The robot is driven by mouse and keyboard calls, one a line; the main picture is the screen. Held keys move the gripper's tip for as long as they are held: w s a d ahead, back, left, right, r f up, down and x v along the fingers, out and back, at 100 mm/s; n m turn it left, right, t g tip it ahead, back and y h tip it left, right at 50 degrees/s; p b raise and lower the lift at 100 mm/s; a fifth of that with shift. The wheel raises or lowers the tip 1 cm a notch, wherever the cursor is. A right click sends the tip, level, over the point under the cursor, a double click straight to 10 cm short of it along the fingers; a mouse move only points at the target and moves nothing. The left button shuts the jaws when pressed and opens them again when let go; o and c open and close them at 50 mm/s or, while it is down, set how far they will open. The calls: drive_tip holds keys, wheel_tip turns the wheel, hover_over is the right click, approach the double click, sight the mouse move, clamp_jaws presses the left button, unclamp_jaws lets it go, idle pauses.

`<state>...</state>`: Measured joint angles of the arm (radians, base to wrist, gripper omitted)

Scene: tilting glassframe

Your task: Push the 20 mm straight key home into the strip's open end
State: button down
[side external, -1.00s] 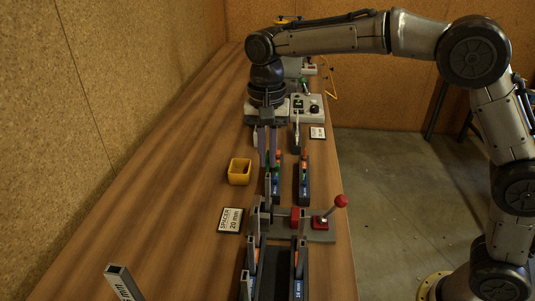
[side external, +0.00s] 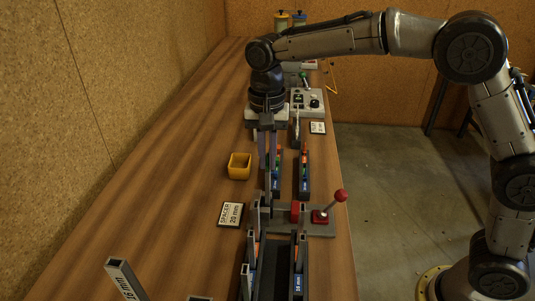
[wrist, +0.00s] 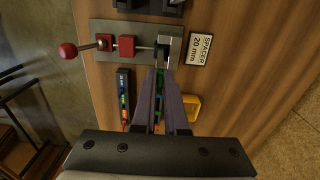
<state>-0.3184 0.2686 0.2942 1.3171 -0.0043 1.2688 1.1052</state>
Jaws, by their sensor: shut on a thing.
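My gripper (side external: 267,188) points down with its long purple-grey fingers close together, shut on a thin piece taken as the 20 mm straight key, which the fingers almost fully hide. In the wrist view the fingertips (wrist: 163,70) come right up to the grey end of the clamp fixture (wrist: 112,30). The fixture also shows in the side view (side external: 322,229). A grey upright piece (side external: 256,212), probably the strip's end, stands there beside the fingertips. Whether the key touches or enters the open end cannot be told.
A red-knobbed lever (side external: 340,197) rises at the fixture's right. A yellow bin (side external: 239,166) and a "SPACER 20 mm" card (side external: 231,215) lie to the left. Racks of coloured keys (side external: 303,177) stand behind. Upright grey profiles crowd the front. The left of the table is clear.

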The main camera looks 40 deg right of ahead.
drive_tip(key=shift+f, duration=0.5)
drive_tip(key=c, duration=0.9)
unclamp_jaws()
wheel_tip(320, 180, up, 14)
drive_tip(key=shift+f, duration=0.1)
